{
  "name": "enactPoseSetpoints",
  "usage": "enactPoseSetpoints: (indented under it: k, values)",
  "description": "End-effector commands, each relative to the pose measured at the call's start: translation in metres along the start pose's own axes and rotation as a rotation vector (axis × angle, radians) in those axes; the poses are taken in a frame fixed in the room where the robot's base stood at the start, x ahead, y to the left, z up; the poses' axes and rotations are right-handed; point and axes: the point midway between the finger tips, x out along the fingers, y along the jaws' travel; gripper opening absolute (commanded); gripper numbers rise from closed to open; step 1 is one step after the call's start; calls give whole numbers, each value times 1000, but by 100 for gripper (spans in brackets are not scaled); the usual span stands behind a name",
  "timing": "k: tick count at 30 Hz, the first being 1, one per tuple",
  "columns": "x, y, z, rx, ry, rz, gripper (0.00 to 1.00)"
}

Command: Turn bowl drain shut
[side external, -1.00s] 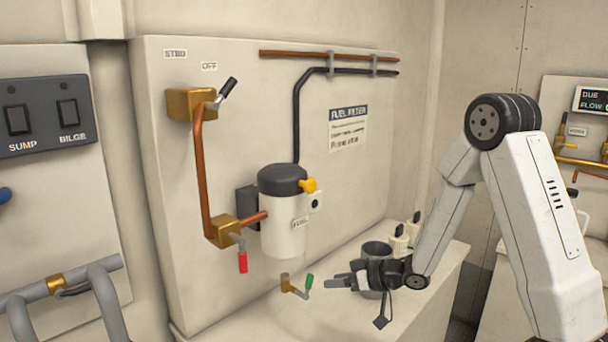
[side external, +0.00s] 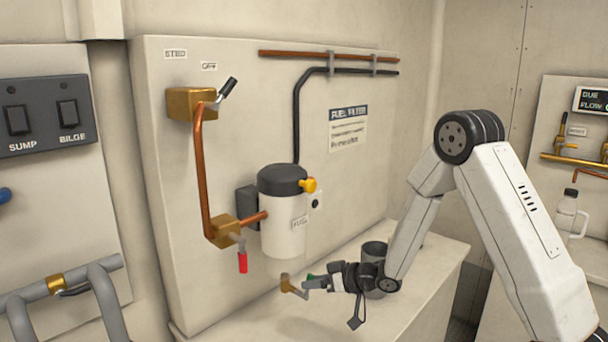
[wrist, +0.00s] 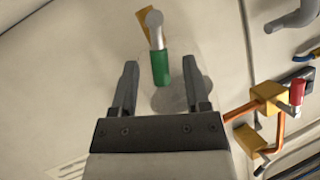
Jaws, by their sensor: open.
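The bowl drain is a small brass valve (side external: 288,281) below the fuel filter bowl, with a grey lever ending in a green grip. In the wrist view the green grip (wrist: 160,68) lies ahead of and between the two fingers, around the level of their tips. My gripper (wrist: 156,78) is open and empty, with a gap on each side of the grip. In the side view my gripper (side external: 312,283) is at the drain and hides most of the green grip. I cannot tell whether a finger touches it.
The white fuel filter (side external: 283,225) with black cap and yellow knob hangs above the drain. A red-handled valve (side external: 242,260) is to its left. A dark grey cup (side external: 374,251) stands on the ledge behind my gripper. The ledge front (side external: 240,325) is clear.

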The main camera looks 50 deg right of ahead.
Motion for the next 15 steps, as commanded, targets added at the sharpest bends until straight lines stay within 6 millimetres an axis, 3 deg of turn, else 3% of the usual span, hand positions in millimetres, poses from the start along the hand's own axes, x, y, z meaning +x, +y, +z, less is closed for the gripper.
enactPoseSetpoints:
  k: [6,15]
  values:
    - [16,0,0,0,0,-1,60]
    - [19,0,0,1,0,1,60]
